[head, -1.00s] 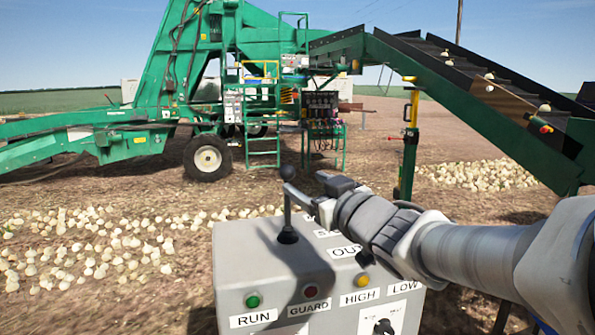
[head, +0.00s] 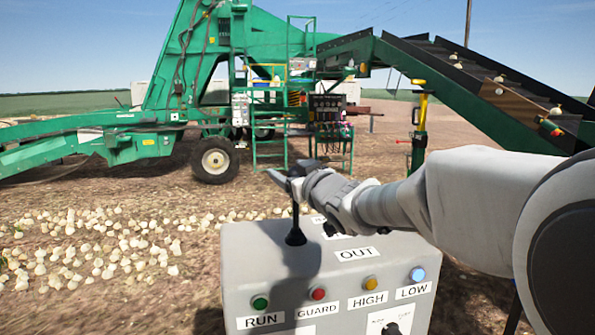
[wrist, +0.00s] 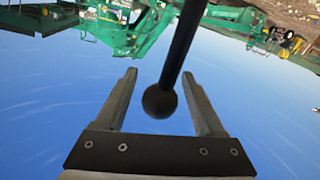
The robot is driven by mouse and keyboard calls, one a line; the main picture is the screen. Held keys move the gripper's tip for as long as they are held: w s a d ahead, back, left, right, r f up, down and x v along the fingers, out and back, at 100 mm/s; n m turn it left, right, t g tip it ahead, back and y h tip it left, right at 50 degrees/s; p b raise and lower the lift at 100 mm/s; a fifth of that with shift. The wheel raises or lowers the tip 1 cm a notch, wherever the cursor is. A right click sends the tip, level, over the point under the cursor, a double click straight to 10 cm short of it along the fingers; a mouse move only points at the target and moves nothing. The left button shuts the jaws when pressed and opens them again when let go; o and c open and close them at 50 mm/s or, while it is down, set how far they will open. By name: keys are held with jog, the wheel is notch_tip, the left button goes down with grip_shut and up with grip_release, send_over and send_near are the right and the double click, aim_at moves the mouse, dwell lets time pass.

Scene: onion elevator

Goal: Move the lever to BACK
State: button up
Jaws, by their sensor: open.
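The black lever (head: 295,212) rises from a black boot on top of the grey control box and looks nearly upright in the head view. Its knob is hidden there behind my gripper (head: 281,178), which is at the lever's top. In the wrist view the lever's round dark knob (wrist: 160,102) and shaft show between the two spread fingers of my gripper (wrist: 159,73), with a gap on both sides. The fingers are open and not closed on it. An OUT label (head: 356,254) shows on the box; labels behind it are partly hidden and no BACK label is readable.
The control box (head: 240,262) has green (head: 260,302), red (head: 318,294), yellow (head: 370,283) and blue (head: 417,274) buttons on its front. A dark knob (head: 391,328) sits below. The green elevator machine (head: 150,140) stands behind, with onions (head: 110,235) on the ground.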

jog(key=shift+c, duration=0.3)
grip_shut()
dwell(1.1)
